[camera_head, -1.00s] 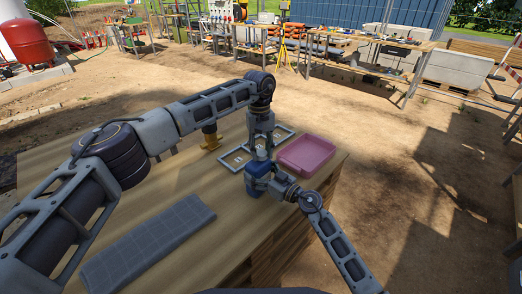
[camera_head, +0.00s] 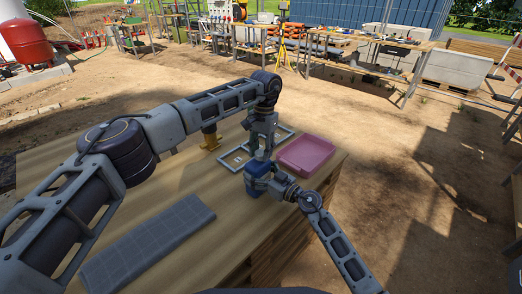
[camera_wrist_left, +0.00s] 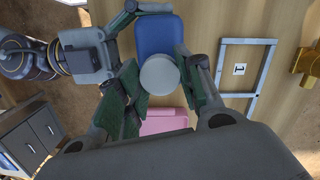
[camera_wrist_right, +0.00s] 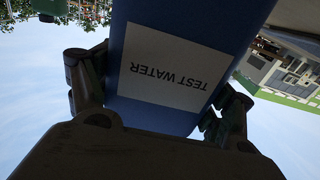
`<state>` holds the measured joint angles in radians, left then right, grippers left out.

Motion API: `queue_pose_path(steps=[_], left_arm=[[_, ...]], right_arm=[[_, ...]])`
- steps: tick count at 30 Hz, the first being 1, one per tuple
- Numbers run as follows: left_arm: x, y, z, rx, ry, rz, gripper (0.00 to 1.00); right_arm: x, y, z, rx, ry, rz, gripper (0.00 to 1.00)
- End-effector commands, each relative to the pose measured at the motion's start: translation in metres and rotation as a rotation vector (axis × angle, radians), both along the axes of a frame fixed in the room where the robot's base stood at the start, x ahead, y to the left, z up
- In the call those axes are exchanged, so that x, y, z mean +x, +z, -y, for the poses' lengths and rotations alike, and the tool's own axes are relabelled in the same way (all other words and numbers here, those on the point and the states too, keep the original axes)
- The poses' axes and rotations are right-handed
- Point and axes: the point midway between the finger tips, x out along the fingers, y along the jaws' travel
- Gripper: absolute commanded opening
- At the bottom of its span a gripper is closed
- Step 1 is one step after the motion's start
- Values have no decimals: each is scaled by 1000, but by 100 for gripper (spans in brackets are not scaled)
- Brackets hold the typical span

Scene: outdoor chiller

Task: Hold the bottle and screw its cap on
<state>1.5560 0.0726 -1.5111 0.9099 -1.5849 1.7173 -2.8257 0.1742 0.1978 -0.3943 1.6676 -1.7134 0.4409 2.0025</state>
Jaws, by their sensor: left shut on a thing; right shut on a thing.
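The cap covers the near end of the bottle (camera_wrist_left: 160,33). Whether its threads are engaged is hidden.
A pink tray (camera_head: 306,153) lies right of the bottle. Flat grey frames (camera_head: 225,161) and a yellow fixture (camera_head: 210,141) are behind it. A grey mat (camera_head: 150,243) lies at the front left. The bare wood between mat and bottle is free.

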Motion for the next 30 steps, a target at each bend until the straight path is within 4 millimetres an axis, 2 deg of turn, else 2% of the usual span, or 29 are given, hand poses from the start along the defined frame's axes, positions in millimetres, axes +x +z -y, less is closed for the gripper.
queue_pose_path(steps=[11,12,16,26,30], left_arm=[[1,1,-1,1,-26,2,27],[1,1,-1,1,-26,2,40],[1,0,-1,1,-26,2,57],[0,1,0,1,-26,0,58],[1,6,0,0,-26,1,58]], right_arm=[[0,0,0,-1,0,-1,15],[0,-1,0,-1,0,-1,15],[0,0,0,-1,0,-1,15],[0,0,0,-1,0,-1,15],[0,0,0,-1,0,-1,15]])
